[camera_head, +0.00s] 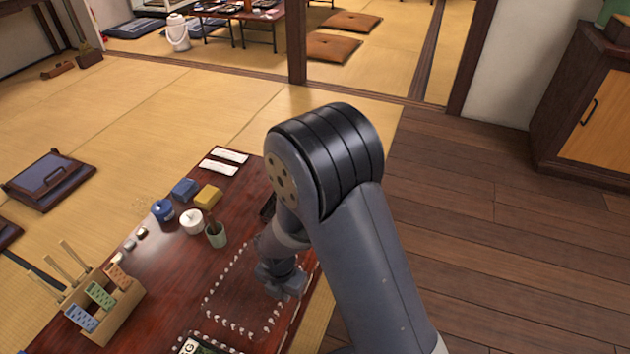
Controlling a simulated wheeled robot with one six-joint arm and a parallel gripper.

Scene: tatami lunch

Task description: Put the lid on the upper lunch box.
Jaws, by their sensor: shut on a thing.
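My gripper (283,284) is low over the right part of the dark red table. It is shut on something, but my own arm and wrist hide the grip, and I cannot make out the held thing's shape. Under and left of the gripper, a rectangle marked by a row of small white dashes (207,300) shows on the table. A second dashed outline starts at the bottom edge, with a dark card with light letters (195,347) in it. I cannot clearly tell the lunch boxes or the lid apart from these outlines.
A wooden rack (110,305) stands front left. The wood floor at right is clear.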

